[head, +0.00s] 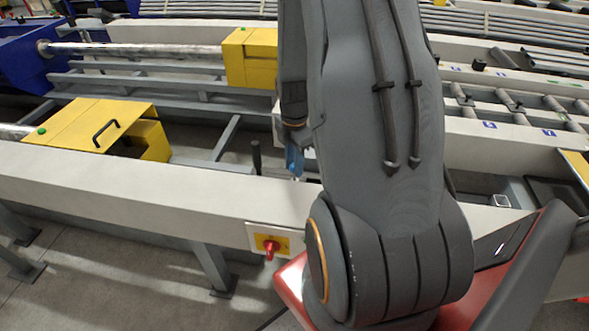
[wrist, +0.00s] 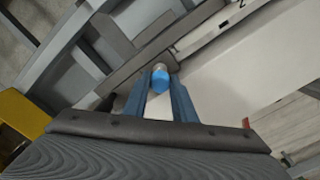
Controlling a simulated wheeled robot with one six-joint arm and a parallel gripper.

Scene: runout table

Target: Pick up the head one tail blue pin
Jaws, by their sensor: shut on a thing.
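The blue pin (wrist: 161,82) shows in the wrist view as a rounded blue end with a grey metal part beyond it. My gripper (wrist: 160,92) has its two blue fingers closed on either side of it. In the head view my gripper (head: 294,160) hangs at the left of my arm, over the pale beam's far edge. The pin cannot be made out clearly there. Whether the pin still touches a support below is not clear.
A pale beam (head: 120,185) runs across the front, with a red switch (head: 270,245) on its face. A dark upright peg (head: 256,157) stands left of my gripper. Yellow housings (head: 95,124) and a metal shaft (head: 140,50) lie left. Rollers (head: 508,100) are at right.

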